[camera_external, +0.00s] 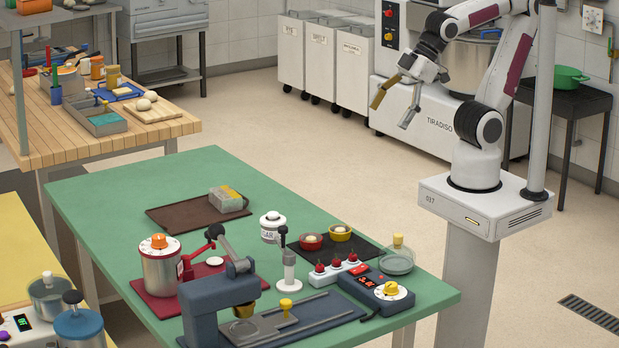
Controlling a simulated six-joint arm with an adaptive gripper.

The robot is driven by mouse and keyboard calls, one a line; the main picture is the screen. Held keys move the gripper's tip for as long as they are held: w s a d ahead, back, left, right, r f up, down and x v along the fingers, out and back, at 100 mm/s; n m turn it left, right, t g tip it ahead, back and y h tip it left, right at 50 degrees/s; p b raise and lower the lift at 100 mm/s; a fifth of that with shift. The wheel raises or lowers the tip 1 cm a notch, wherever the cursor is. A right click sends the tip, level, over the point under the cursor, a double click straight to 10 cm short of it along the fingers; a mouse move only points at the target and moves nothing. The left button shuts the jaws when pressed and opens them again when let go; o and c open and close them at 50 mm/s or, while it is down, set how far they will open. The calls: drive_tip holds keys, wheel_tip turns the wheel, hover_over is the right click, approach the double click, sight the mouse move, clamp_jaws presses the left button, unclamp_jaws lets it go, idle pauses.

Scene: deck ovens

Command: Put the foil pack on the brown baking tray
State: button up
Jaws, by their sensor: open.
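The foil pack (228,198), a silvery grey block with a yellow patch, sits at the back right part of the brown baking tray (172,217). It appears to rest on the tray, but whether it overhangs the tray's right edge I cannot tell. The tray lies flat on the green table, and its left part is bare. My gripper (396,104) is open and empty, raised in the air to the right of the table, well apart from the pack and tray.
The green table (110,190) is clear behind and left.

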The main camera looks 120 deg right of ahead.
drive_tip(key=s+a+f+g+y, duration=0.1)
drive_tip(key=s+a, duration=0.4)
drive_tip(key=s, duration=0.1)
drive_tip(key=shift+s+n+y, duration=0.25)
drive_tip(key=shift+n+y, duration=0.05)
drive_tip(key=shift+n, duration=0.1)
idle(0.9)
